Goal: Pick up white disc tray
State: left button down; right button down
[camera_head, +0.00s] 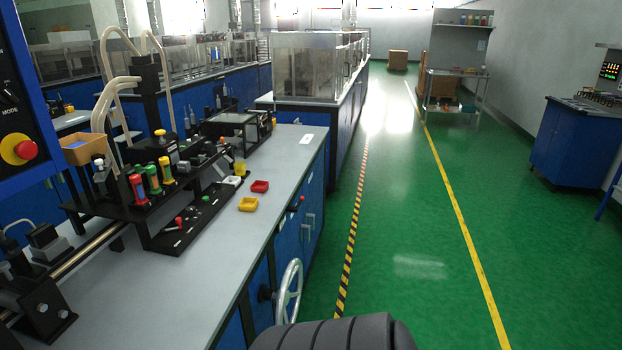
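A small white tray (232,181) sits on the grey workbench, close to the edge of a black fixture. It is too small to tell what it holds. A small red tray (260,186) lies just to its right, and a yellow tray (248,204) lies nearer, below the red one. Neither of my grippers shows in the head view.
The grey bench (190,290) has a clear surface in front of the yellow tray. A black fixture (185,225) with coloured cylinders behind it stands left of the trays. A silver handwheel (289,290) sticks out from the bench side. Green floor (400,230) is open to the right.

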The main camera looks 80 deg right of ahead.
aim_at(235, 180)
jog(key=z, duration=2.2)
